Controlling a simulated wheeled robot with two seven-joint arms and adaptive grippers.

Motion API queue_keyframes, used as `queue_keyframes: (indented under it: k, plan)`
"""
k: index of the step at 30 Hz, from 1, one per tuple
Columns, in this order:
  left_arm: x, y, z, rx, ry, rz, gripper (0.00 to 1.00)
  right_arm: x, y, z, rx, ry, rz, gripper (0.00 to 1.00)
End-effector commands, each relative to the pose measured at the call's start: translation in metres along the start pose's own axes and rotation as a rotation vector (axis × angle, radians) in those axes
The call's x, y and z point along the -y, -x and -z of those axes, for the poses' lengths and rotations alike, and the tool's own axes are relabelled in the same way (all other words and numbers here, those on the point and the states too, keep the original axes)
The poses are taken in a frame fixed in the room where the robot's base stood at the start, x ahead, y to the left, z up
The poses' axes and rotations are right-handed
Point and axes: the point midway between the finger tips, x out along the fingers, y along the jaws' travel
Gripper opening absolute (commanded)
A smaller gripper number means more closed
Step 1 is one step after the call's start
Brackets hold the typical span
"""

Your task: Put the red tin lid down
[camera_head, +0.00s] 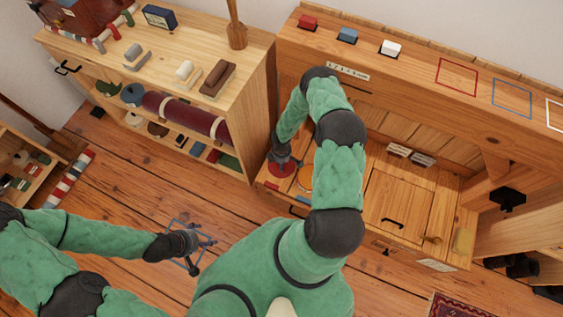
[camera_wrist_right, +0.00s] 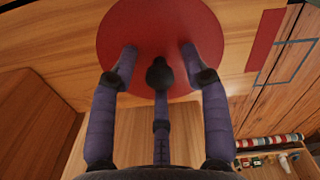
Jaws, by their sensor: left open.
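The red tin lid (camera_wrist_right: 160,22) is a flat red disc in the right wrist view, right at my right gripper's fingertips. In the head view the lid (camera_head: 277,168) shows at the left end of the desk's work surface, partly under my right gripper (camera_head: 284,160). In the right wrist view the fingers of my right gripper (camera_wrist_right: 160,62) reach onto the disc's face, set apart. Whether they grip a knob, and whether the lid touches the wood, I cannot tell. My left gripper (camera_head: 193,245) is open and empty over the floor.
The desk (camera_head: 385,205) has a hatch with a dark handle. Red (camera_head: 308,22), blue (camera_head: 347,35) and white (camera_head: 390,47) blocks stand on its upper ledge. A shelf unit (camera_head: 255,75) stands close on the left.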

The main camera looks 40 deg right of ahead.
Motion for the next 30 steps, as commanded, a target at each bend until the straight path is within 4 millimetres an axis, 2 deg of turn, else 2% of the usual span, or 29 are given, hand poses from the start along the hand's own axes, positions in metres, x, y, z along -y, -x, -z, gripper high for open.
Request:
queue_keyframes:
  k: [9, 22, 30]
  plan:
    - [-0.002, 0.006, 0.000, 0.000, 0.000, 0.000, 0.79, -0.001, 0.007, 0.000, 0.000, 0.000, -0.001, 0.47]
    - [-0.013, 0.036, -0.001, 0.000, 0.000, 0.000, 0.79, -0.001, 0.090, 0.000, 0.000, 0.001, -0.002, 0.47]
    - [-0.016, 0.045, -0.002, 0.000, 0.000, 0.000, 0.79, 0.000, 0.120, 0.000, 0.000, 0.000, -0.001, 0.47]
